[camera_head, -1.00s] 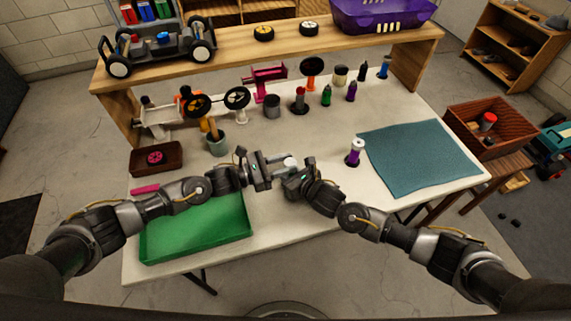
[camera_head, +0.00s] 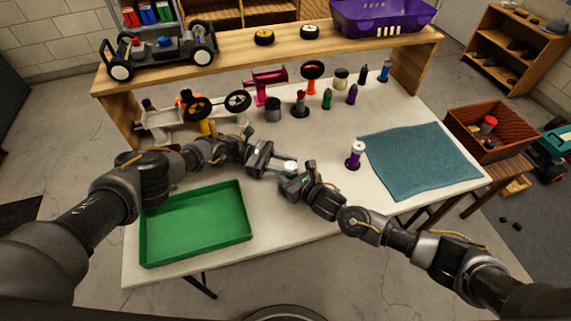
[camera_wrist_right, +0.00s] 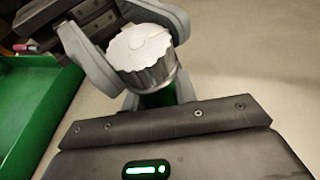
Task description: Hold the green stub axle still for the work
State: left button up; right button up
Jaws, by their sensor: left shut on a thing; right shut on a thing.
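The green stub axle (camera_wrist_right: 155,99) shows in the right wrist view as a short strip of green beneath a silver ribbed cap (camera_wrist_right: 142,50). My right gripper (camera_wrist_right: 158,96) is shut around the green part, low down near its palm. My left gripper (camera_wrist_right: 130,45) reaches in from the upper left with its grey fingers on either side of the silver cap, shut on it. In the head view the left gripper (camera_head: 282,164) and right gripper (camera_head: 289,174) meet above the white table (camera_head: 300,215). They hide most of the axle there.
A green tray (camera_head: 195,252) lies at the table's front left. A purple piece with a white top (camera_head: 356,152) stands right of my right gripper, beside a teal mat (camera_head: 420,160). Several coloured pieces and a wheeled assembly (camera_head: 170,120) stand behind.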

dwell(0.4)
pick_arm(q)
jog(key=o, duration=0.7)
notch_tip(320, 180, up, 10)
dwell(0.4)
